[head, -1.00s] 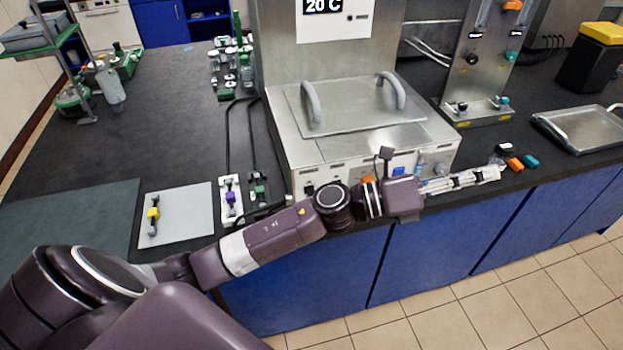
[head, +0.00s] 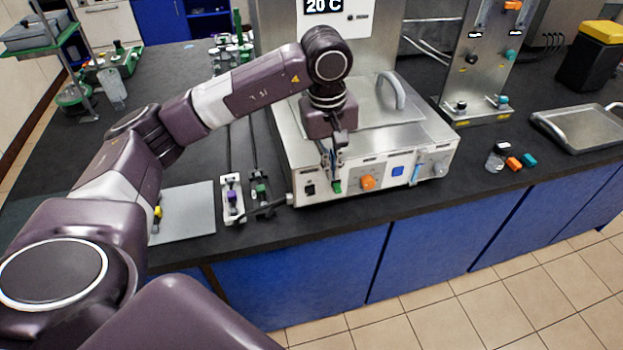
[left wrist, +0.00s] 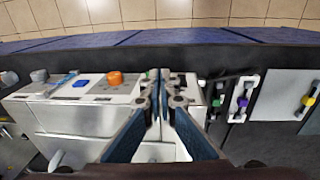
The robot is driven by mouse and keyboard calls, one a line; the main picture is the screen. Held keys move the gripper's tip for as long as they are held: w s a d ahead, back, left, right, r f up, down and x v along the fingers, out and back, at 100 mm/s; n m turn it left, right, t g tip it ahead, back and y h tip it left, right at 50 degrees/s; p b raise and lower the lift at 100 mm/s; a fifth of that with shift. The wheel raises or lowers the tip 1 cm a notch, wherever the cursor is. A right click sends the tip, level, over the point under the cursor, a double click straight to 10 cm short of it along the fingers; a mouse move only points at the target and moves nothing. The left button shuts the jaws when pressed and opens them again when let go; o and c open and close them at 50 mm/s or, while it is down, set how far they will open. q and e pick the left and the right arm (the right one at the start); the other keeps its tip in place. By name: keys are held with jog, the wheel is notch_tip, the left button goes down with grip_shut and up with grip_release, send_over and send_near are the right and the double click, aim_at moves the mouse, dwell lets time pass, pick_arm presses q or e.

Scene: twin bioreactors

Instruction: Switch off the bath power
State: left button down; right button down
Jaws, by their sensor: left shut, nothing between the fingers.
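The bath (head: 290,160) is a steel box with a lid and handles, and a "20 C" display (head: 323,6) stands above it. Its front panel carries a black switch (head: 310,189) at the left, an orange knob (head: 367,182) and a blue square (head: 397,171). My left gripper (head: 335,178) points down at the panel between the black switch and the orange knob, shut and empty. A small green part (head: 337,187) shows at its tips; I cannot tell whether they touch. In the left wrist view the shut fingers (left wrist: 163,78) hide part of the panel beside the orange knob (left wrist: 115,78).
Clamps and cables (head: 232,198) lie left of the bath, beside a grey plate (head: 190,212). Small coloured caps (head: 514,163) and a steel tray (head: 580,128) are to the right. A narrow strip of black bench is in front of the bath.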

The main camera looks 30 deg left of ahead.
pick_arm(q)
jog(key=r+y, duration=0.2)
send_over(311, 189)
jog(key=s+d, duration=0.2)
jog(key=shift+w+a, duration=0.2)
jog(key=shift+a, duration=0.05)
jog(key=shift+f, duration=0.1)
jog(key=f+p, duration=0.1)
jog(key=f, duration=0.2)
jog(key=f+p, duration=0.1)
jog(key=f, duration=0.2)
jog(key=w+a+f+p, duration=0.1)
jog(key=f, duration=0.2)
jog(key=shift+f+p, duration=0.1)
jog(key=shift+p, duration=0.2)
jog(key=shift+f, duration=0.35)
